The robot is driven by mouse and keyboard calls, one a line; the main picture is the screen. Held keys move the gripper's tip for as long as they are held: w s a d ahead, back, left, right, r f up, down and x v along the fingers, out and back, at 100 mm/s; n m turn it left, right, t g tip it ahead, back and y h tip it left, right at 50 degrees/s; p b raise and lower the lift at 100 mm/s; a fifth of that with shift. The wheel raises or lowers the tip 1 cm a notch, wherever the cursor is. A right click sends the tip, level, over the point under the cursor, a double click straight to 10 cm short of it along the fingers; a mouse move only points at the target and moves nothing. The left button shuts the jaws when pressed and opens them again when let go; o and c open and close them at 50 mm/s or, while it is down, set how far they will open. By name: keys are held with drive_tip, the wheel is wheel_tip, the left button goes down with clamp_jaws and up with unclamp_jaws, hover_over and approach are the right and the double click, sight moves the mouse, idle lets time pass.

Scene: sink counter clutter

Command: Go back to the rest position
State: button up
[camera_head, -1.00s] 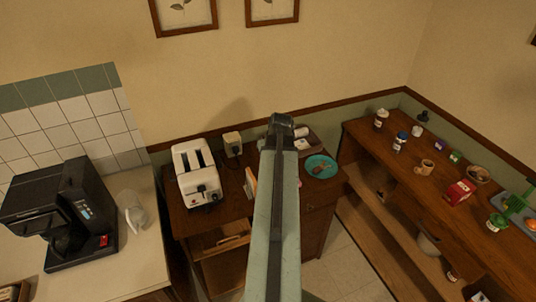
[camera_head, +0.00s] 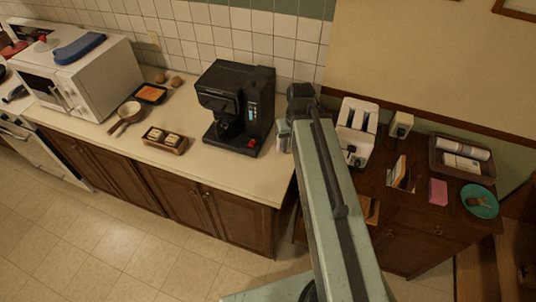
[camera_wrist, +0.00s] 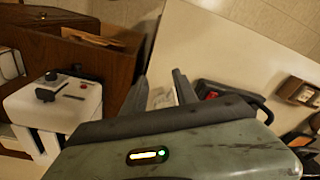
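My arm (camera_head: 335,200) stretches up through the middle of the head view, its far end between the coffee maker and the toaster. My gripper (camera_wrist: 160,76) shows in the wrist view with its two dark fingers apart. A pale, glassy thing (camera_wrist: 162,98) shows in the gap between them; it looks to lie beyond the fingers, not held. The fingertips are hidden in the head view. The rest position itself is not marked by any object.
The black coffee maker (camera_head: 236,107) stands on the counter (camera_head: 215,172) just left of my arm. The white toaster (camera_head: 357,131) stands on the wooden cabinet at right, with a tray (camera_head: 440,157) and teal plate (camera_head: 480,202). A microwave (camera_head: 85,72) is far left. The tiled floor is clear.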

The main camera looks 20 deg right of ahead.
drive_tip(key=s+a+n, duration=0.1)
drive_tip(key=s+a, duration=0.1)
drive_tip(key=a, duration=0.8)
drive_tip(key=shift+g, duration=0.4)
drive_tip(key=f+b, duration=1.4)
drive_tip(key=shift+w, duration=0.35)
drive_tip(key=shift+r+p, duration=0.4)
